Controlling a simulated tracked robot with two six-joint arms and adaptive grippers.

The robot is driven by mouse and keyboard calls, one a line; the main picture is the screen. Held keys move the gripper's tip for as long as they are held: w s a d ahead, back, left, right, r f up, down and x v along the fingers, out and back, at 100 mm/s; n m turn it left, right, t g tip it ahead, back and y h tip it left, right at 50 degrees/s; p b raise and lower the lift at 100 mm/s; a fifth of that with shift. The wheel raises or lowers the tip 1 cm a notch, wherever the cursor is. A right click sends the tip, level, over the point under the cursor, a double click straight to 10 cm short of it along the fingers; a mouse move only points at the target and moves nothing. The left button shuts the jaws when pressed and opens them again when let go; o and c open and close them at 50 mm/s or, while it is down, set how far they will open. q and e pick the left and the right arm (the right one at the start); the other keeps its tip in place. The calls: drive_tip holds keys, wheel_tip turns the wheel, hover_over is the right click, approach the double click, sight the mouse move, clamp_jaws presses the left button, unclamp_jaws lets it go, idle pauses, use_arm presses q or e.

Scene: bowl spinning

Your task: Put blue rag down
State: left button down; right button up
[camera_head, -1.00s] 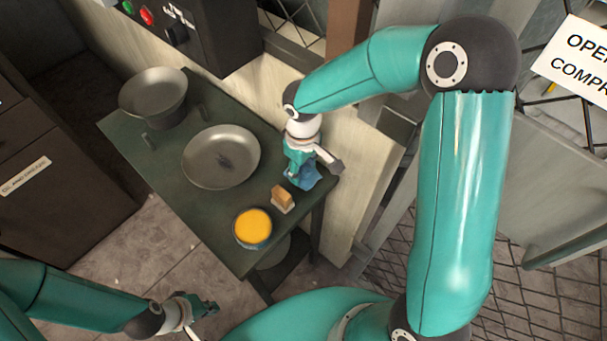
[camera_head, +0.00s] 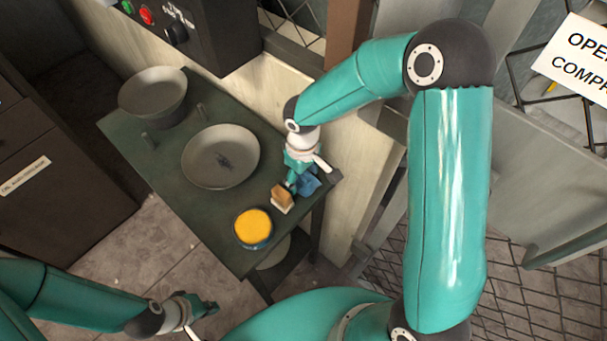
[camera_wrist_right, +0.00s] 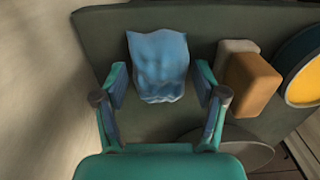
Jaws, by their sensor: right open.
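The blue rag (camera_head: 308,185) lies crumpled on the green table near its right edge. In the right wrist view the rag (camera_wrist_right: 158,65) shows between and just beyond the fingertips, with a gap on each side. My right gripper (camera_head: 294,180) is open and empty, close to the rag and partly in front of it in the head view. Its two spread fingers also show in the right wrist view (camera_wrist_right: 160,80). My left gripper (camera_head: 205,307) is low at the left, away from the table; its jaws are too small to read.
A tan and white sponge (camera_head: 282,199) lies beside the rag. A round tin with yellow content (camera_head: 253,227) stands by the front edge. A grey plate (camera_head: 221,156) and a deeper grey bowl (camera_head: 153,93) are further back. A wooden wall borders the table's right side.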

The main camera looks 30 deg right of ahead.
sight(303, 177)
wheel_tip(303, 177, up, 12)
drive_tip(key=shift+r, duration=0.15)
idle(0.5)
drive_tip(key=shift+s, duration=0.1)
idle(0.3)
